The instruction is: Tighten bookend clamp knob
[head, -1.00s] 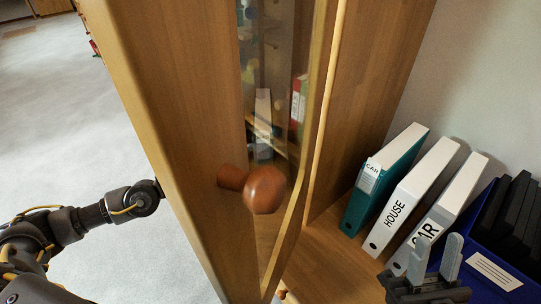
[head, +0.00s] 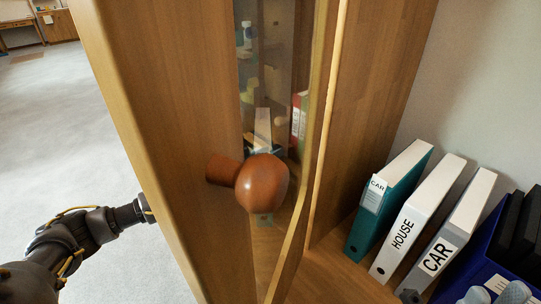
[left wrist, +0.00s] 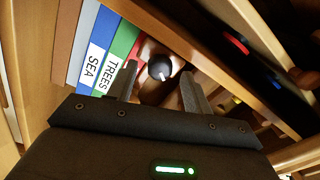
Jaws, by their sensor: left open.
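In the left wrist view a dark round knob (left wrist: 160,68) with a white mark sits on a brownish mount, beside upright binders labelled SEA (left wrist: 90,67) and TREES (left wrist: 110,72). My left gripper (left wrist: 161,82) is open; its two grey fingers point towards the knob, one on either side of it in the picture. I cannot tell whether they touch it. In the head view my left arm passes behind a wooden panel, which hides the left gripper and the knob.
A wooden panel (head: 165,130) with a large reddish-brown round handle (head: 262,183) stands close in front. Open floor lies at left.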

